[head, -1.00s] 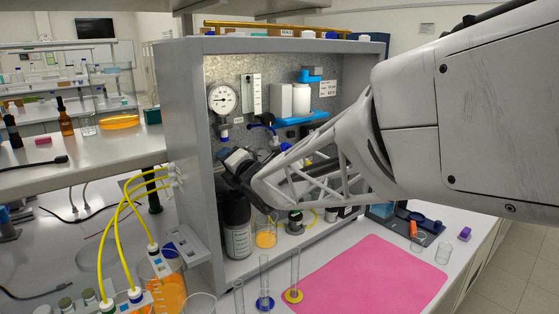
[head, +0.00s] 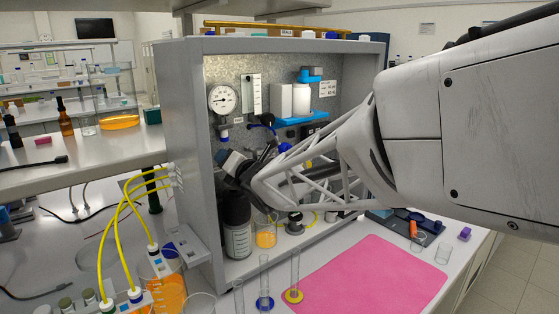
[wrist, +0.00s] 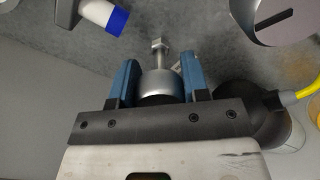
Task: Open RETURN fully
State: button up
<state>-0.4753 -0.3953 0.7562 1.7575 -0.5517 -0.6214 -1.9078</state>
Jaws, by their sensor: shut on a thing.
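My gripper (head: 228,158) is inside the grey cabinet, at its left, below the pressure gauge (head: 222,98). In the wrist view my gripper (wrist: 160,82) has its two blue fingers shut on a round silver knob (wrist: 158,84). A thin metal stem with a small nut runs from the knob toward the back panel. No RETURN label is readable in either view, and the knob's turn angle cannot be told. In the head view the fingers and my wrist hide the knob.
A dark bottle (head: 237,225) stands just below my gripper. A beaker of orange liquid (head: 266,236) is beside it. The cabinet's left wall (head: 187,130) is close to my gripper. A pink mat (head: 375,275) lies in front. Glass cylinders stand at the mat's left.

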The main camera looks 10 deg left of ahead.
jog(key=o, duration=0.9)
jog(key=shift+o, duration=0.2)
jog(key=shift+s+d, duration=0.1)
jog(key=v, duration=0.7)
jog(key=shift+s+d, duration=0.25)
